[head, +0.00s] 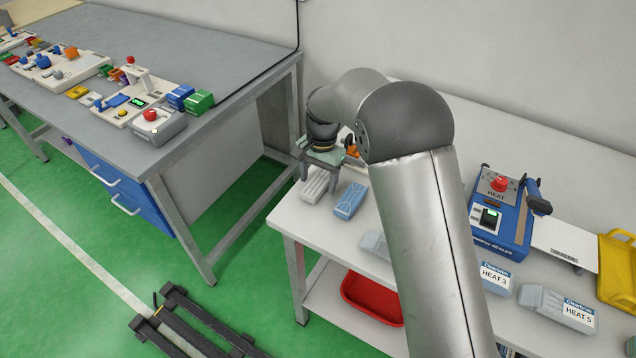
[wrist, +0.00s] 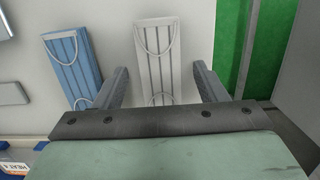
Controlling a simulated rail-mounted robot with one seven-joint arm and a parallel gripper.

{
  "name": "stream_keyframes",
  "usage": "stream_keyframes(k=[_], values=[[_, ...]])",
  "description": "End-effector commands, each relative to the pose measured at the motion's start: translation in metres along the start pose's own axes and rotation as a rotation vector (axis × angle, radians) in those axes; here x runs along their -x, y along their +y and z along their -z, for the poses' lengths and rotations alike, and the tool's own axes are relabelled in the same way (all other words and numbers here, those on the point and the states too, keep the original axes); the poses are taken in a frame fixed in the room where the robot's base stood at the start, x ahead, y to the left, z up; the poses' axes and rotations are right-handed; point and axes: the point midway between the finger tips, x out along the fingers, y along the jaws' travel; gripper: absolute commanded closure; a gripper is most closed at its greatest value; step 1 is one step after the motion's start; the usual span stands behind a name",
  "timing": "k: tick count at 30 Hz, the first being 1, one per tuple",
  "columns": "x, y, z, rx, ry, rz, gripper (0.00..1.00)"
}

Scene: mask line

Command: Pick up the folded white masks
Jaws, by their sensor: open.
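The folded white masks (head: 315,186) lie as a flat pleated stack with ear loops near the left end of the white table. In the wrist view the white masks (wrist: 158,60) sit between and just beyond my fingers, with their near end hidden by the gripper body. My gripper (wrist: 162,85) is open and empty, one finger on each side of the white stack. In the head view my gripper (head: 320,172) is above the stack, partly hidden by my own wrist.
A folded blue mask stack (head: 349,200) lies just right of the white one; it also shows in the wrist view (wrist: 72,62). A blue heat sealer (head: 500,222), labelled packs (head: 558,308) and a yellow tray (head: 617,265) are further right. A red bin (head: 372,298) is below.

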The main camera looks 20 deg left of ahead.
Motion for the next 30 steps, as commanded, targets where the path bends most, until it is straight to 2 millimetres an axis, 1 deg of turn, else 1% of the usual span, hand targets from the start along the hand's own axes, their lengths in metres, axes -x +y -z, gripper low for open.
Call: stream_keyframes(k=[6, 7, 8, 9, 11, 12, 23, 26, 30], values=[[-0.001, 0.000, 0.000, 0.000, 0.001, 0.001, 0.35], [-0.001, 0.000, 0.000, 0.000, 0.001, 0.001, 0.40], [-0.001, 0.000, 0.000, 0.000, 0.001, 0.001, 0.48], [-0.001, 0.000, 0.000, 0.000, 0.001, 0.001, 0.60], [-0.001, 0.000, 0.000, -0.001, 0.001, 0.001, 0.76], [-0.001, 0.000, 0.000, -0.001, 0.001, 0.001, 0.82], [0.002, 0.000, 0.000, 0.000, 0.001, 0.002, 0.82], [0.009, -0.001, 0.000, 0.000, 0.002, 0.003, 0.82], [0.029, -0.001, -0.003, -0.001, 0.004, 0.005, 0.82]])
